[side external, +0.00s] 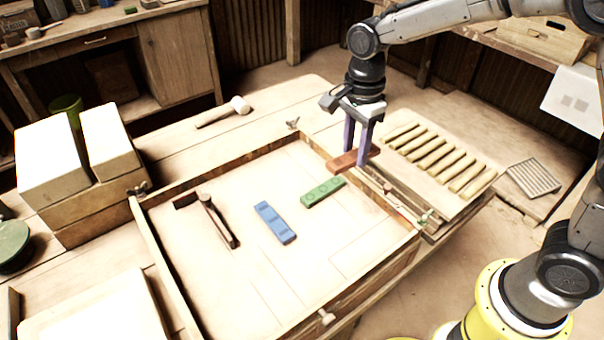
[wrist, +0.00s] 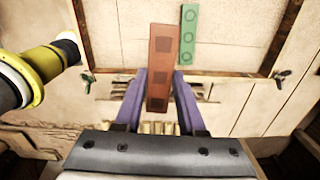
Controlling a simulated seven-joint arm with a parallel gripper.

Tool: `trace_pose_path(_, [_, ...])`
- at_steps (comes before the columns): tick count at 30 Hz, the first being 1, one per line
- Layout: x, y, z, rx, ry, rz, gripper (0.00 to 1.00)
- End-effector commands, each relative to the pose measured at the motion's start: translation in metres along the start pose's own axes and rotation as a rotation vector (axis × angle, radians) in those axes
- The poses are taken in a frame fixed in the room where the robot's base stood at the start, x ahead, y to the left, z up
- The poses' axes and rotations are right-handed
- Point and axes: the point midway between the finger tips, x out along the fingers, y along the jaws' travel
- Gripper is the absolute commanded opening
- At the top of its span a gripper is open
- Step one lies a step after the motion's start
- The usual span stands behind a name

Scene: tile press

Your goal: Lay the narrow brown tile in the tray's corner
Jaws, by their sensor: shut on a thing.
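The narrow brown tile (wrist: 160,62) is long and reddish brown with dark squares on its face. My gripper (side external: 358,160) is shut on it, with the purple fingers on either side. In the side view the brown tile (side external: 345,163) is held above the tray's edge near its back right side. The tray (side external: 296,312) is a wide, shallow wooden frame with faint lines on its floor. A green tile (side external: 323,192) and a blue tile (side external: 274,223) lie in it. The green tile (wrist: 188,38) is just right of the brown one in the wrist view.
A brown angled tool (side external: 218,220) lies in the tray's left part. A slatted rack (side external: 440,157) stands right of the tray. Wing nuts (side external: 293,123) sit at the tray's corners. A mallet (side external: 225,112) lies behind. The tray's front floor is clear.

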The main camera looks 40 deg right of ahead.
Motion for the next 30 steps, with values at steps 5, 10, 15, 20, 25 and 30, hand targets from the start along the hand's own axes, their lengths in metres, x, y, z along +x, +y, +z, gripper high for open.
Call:
trace_pose_path(5, [0.0, -0.001, 0.0, 0.0, 0.0, -0.001, 0.0])
trace_pose_path(10, [0.005, -0.011, 0.003, 0.0, 0.0, 0.0, 0.0])
trace_pose_path(15, [0.021, -0.044, 0.011, 0.0, 0.0, 0.001, 0.0])
trace_pose_path(20, [0.036, -0.076, 0.02, 0.0, 0.0, -0.001, 0.0])
trace_pose_path(25, [0.061, -0.103, 0.028, 0.0, 0.0, 0.002, 0.0])
trace_pose_path(30, [0.081, -0.12, 0.032, 0.0, 0.0, 0.0, 0.0])
